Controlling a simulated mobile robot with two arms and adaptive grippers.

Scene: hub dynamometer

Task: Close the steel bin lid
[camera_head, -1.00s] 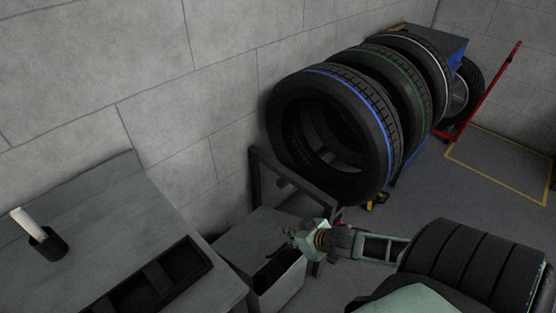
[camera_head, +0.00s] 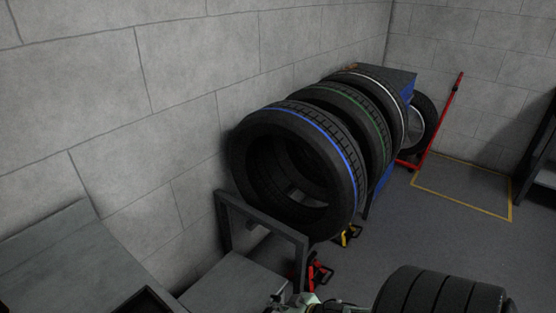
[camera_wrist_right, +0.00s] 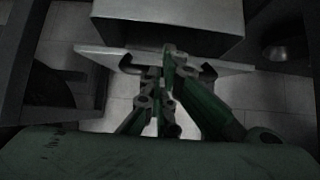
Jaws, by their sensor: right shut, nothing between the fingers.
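The steel bin (camera_head: 237,283) is a grey box low beside the wall at the bottom of the head view, with its flat top visible and its front cut off by the frame. My right gripper (camera_head: 282,297) is at the bottom edge, at the bin's right front corner. In the right wrist view my right gripper (camera_wrist_right: 166,66) is shut and empty, its fingers over a pale flat panel (camera_wrist_right: 230,66) below a grey box face. I cannot tell whether they touch it or how far the lid is open. My left gripper is not in view.
Several tires (camera_head: 345,190) stand in a row along the wall. A grey bench (camera_head: 65,262) is at the left. A red-handled jack (camera_head: 440,120) stands at the back.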

